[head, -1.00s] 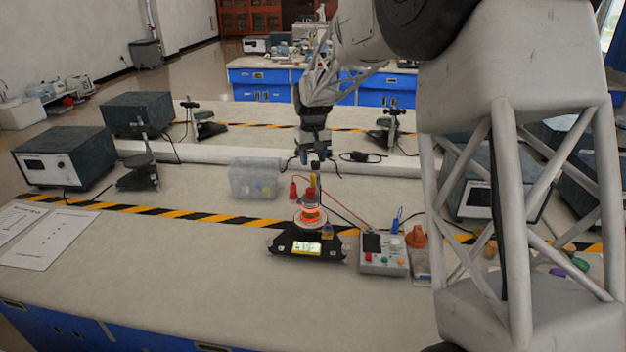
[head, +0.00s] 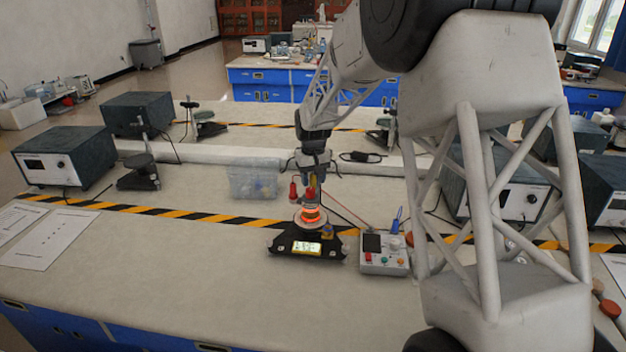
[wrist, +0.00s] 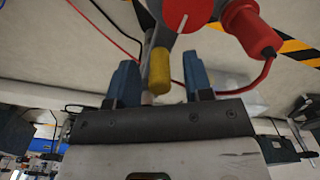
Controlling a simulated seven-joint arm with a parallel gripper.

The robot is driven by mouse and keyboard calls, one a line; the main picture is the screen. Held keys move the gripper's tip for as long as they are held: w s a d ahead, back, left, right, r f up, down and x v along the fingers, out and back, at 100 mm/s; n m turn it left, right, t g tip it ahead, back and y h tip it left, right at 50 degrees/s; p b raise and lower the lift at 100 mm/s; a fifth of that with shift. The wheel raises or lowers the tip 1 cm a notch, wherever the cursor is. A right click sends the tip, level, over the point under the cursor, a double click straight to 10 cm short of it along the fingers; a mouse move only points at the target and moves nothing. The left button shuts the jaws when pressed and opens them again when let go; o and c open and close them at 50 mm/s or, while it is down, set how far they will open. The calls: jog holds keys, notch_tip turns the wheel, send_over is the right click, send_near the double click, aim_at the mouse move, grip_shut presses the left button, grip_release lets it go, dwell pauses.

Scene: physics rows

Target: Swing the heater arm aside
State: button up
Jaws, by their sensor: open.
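The heater apparatus has a glowing orange ring (head: 311,215) above a black base (head: 292,243) with a lit yellow display. A yellow peg-like handle (wrist: 159,72) shows in the wrist view, between the two blue fingers of my gripper (wrist: 162,80). The fingers are open, with a visible gap on each side of the handle. In the head view my gripper (head: 312,180) points down just above the heater and partly hides its top. A red knob with a white line (wrist: 186,10) lies just beyond the fingers. Which part the handle joins is hidden.
A red plug (wrist: 247,27) with a red cable is right of the fingers in the wrist view. A control box (head: 384,262) with wires stands right of the heater. A clear bin (head: 253,180) stands behind left.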

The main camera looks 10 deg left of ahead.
jog(key=shift+f, duration=0.25)
jog(key=shift+c, duration=0.4)
grip_shut()
jog(key=shift+a+m, duration=0.2)
jog(key=shift+m, duration=0.2)
jog(key=w+a+m, duration=0.4)
jog(key=a+m, duration=0.1)
jog(key=m, duration=0.9)
dwell(1.1)
jog(key=shift+w+r, duration=0.1)
jog(key=shift+w, duration=0.05)
